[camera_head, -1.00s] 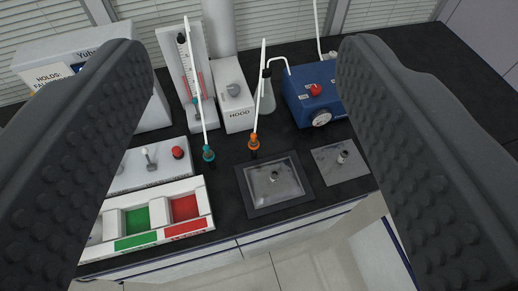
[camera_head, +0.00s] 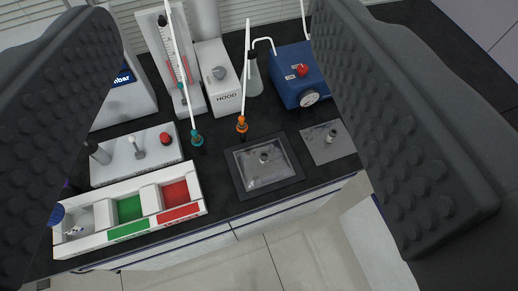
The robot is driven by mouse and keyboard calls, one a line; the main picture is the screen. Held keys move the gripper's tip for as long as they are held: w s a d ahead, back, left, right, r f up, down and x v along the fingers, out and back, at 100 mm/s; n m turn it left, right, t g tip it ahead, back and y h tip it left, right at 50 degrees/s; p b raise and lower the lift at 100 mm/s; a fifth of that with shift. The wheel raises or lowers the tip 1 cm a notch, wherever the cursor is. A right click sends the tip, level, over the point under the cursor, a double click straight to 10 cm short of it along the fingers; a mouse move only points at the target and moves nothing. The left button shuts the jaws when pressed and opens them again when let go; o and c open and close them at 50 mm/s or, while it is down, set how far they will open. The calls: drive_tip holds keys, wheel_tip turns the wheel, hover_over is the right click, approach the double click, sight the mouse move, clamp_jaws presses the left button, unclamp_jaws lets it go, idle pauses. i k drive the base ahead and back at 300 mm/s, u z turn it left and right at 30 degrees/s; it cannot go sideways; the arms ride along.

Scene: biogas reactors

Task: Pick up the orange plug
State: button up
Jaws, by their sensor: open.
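The orange plug (camera_head: 242,125) sits at the lower end of a white tube (camera_head: 246,70), near the middle of the black bench. Its dark tip is at the bench, just behind a square grey plate. My gripper (camera_head: 225,135) is open, with its two dark studded fingers along the left and right sides of the picture. The plug lies in view between the fingers, farther away, and nothing is held.
A teal plug (camera_head: 197,139) on its own tube stands just left. Behind are the HOOD box (camera_head: 222,83), a flask (camera_head: 253,78) and a blue pump (camera_head: 298,76). The framed plate (camera_head: 285,183), a tray (camera_head: 95,243) and a switch box (camera_head: 128,169) are nearer.

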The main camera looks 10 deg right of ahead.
sight(241, 119)
drive_tip(key=z, duration=0.05)
drive_tip(key=k, duration=1)
drive_tip(key=u, duration=0.35)
drive_tip(key=i, duration=1.3)
drive_tip(key=z, duration=0.7)
drive_tip(key=i, duration=0.35)
drive_tip(key=z, duration=0.25)
